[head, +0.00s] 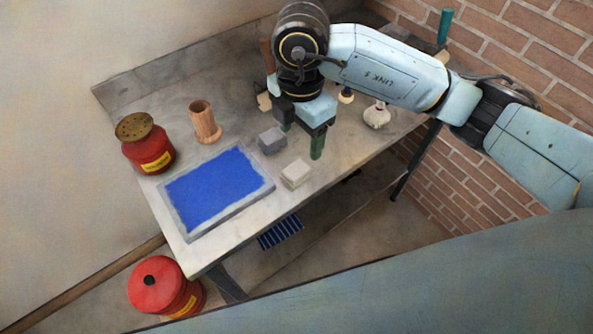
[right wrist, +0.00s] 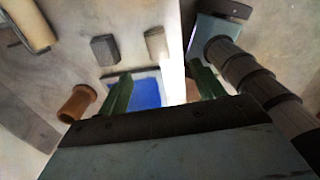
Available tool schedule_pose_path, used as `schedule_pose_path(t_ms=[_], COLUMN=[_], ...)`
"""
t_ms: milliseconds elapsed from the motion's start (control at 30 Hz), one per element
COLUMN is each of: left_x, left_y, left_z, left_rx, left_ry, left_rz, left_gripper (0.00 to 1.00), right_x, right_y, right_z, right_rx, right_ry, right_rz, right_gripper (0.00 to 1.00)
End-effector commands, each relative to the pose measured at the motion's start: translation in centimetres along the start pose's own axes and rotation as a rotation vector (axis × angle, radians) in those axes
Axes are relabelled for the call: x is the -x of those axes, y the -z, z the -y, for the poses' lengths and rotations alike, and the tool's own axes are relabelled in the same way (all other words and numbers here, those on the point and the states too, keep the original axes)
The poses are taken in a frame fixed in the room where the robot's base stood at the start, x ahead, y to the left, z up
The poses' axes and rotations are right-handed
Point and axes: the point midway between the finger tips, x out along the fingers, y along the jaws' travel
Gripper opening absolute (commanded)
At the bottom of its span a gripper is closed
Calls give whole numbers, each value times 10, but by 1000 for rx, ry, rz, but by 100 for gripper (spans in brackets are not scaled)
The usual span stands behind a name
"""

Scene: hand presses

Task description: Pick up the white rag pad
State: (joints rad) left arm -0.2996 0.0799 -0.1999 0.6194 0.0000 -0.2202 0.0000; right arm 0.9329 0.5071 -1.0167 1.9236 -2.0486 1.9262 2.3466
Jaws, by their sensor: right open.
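The white rag pad (head: 296,174) is a small off-white block lying on the bench, just right of the blue tray. It appears as a pale beige block near the top of the right wrist view (right wrist: 156,43). My right gripper (head: 301,143) is open, with its green fingers pointing down above the bench. It is up and behind the white pad in the head view, close to the grey pad (head: 272,140). The grey pad also shows there (right wrist: 104,50), beside the white one. My left gripper is not in view.
A blue-filled tray (head: 186,231) lies at the bench's front. A wooden cup (head: 205,122) and a red can with a perforated top (head: 147,143) stand behind it. Another red can (head: 163,288) stands below the bench. A pale knobbed item (head: 377,116) is at right, near the brick wall.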

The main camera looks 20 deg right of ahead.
Motion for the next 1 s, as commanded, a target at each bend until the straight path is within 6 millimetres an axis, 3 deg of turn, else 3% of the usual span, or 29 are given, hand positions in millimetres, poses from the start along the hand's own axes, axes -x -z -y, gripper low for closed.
schedule_pose_path(t_ms=[300, 567, 800, 1000], left_x=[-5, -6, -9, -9], left_y=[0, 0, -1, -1], left_z=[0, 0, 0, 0], left_rx=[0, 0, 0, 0], left_ry=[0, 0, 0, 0], left_rz=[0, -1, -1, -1], left_gripper=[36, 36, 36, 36], right_x=[-60, -80, -115, -126], right_y=[1, 2, 3, 3], right_z=[0, -1, -7, -7], right_rx=[1, 3, 3, 4], right_ry=[4, 4, 5, 1], right_rz=[-3, -4, -5, -4], right_gripper=[67, 67, 67, 67])
